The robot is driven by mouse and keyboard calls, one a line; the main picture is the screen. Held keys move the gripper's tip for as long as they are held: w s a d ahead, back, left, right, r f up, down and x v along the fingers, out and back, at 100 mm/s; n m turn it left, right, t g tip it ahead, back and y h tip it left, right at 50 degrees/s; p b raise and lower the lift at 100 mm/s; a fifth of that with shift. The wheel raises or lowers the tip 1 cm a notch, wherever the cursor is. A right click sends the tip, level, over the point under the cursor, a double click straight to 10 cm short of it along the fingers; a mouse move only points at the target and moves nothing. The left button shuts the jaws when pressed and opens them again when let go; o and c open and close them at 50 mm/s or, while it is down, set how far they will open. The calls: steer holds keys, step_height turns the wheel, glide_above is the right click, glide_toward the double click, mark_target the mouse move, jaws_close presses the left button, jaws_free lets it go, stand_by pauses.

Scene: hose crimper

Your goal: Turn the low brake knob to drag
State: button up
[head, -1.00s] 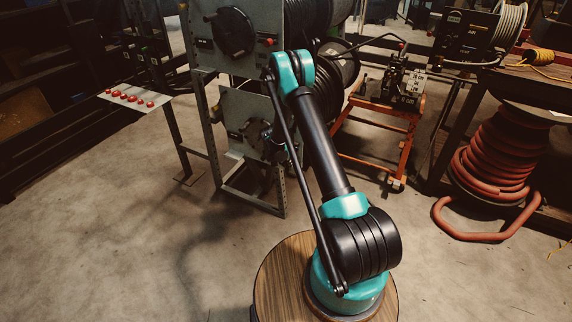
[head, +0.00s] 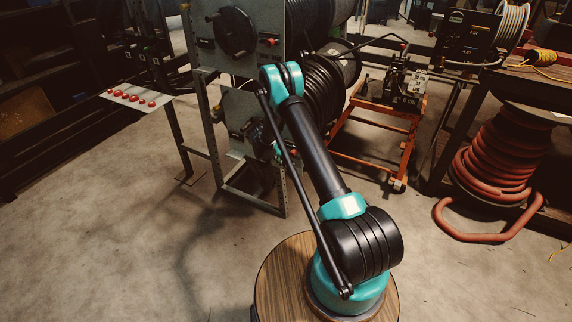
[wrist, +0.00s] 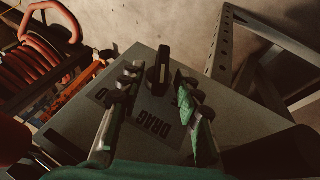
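The low brake knob (wrist: 158,68) is a black bar-shaped knob on a grey panel (wrist: 85,125) in the wrist view. It stands roughly lengthwise in the picture; I cannot tell which end points. The word DRAG (wrist: 158,124) shows upside down on the panel, nearer my gripper than the knob. Other lettering is partly hidden behind the fingers. My gripper (wrist: 157,77) is open, with one finger on each side of the knob and gaps visible on both sides. In the head view the lower panel (head: 240,112) shows on the rack, with the knob hidden behind my arm.
An upper panel (head: 235,38) with a round black part sits above on the metal frame (head: 213,150). Black hose coils (head: 322,90) lie right of it. A plate with red buttons (head: 135,97) stands left. An orange cart (head: 400,135) stands right. The floor in front is clear.

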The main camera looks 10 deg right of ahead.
steer(key=v, duration=1.2)
steer(key=shift+c, duration=0.5)
